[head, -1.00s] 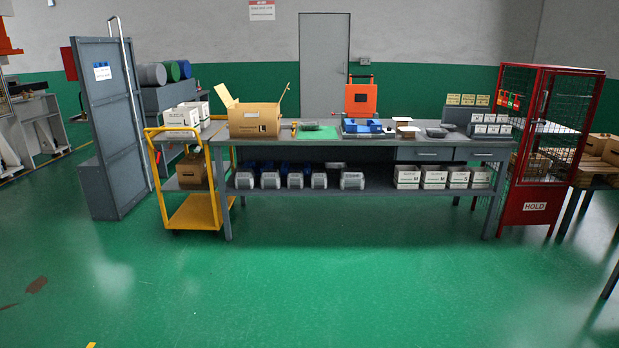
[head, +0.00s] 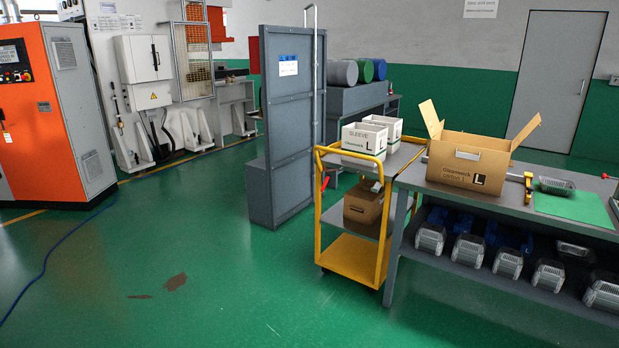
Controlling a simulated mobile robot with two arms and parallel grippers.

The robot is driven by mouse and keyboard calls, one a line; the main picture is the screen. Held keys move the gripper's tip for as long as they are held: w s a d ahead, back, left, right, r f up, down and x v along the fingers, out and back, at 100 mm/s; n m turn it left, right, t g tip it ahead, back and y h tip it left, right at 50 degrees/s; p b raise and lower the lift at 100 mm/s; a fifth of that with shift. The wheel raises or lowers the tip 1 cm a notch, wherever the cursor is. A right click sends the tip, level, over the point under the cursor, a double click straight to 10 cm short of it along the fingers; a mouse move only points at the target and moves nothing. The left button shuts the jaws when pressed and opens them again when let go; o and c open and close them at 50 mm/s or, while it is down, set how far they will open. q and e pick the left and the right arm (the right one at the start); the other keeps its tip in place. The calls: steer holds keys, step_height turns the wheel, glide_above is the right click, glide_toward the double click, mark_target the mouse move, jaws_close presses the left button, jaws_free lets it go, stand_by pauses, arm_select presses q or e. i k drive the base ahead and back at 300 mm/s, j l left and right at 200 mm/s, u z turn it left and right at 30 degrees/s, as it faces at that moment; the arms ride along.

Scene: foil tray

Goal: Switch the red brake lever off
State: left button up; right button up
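A yellow trolley (head: 352,257) stands at the left end of the grey workbench. A small red piece (head: 325,183) shows at the trolley's left side, just below its push handle; it looks like the red brake lever, but it is too small to tell its position. The trolley carries white sleeve boxes (head: 364,142) on its top shelf and a brown carton (head: 363,205) lower down. Neither of my grippers is in view.
A grey upright panel (head: 287,110) stands behind the trolley. The workbench (head: 487,201) runs to the right with an open carton (head: 467,162) on it. An orange machine (head: 55,110) is at the left. A blue cable (head: 60,243) and brown stains (head: 175,282) lie on otherwise clear floor.

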mark_target(328, 175)
steer(key=i, duration=1.35)
steer(key=i+j, duration=0.1)
steer(key=i, duration=1.2)
steer(key=l+z, duration=0.05)
steer(key=l, duration=0.05)
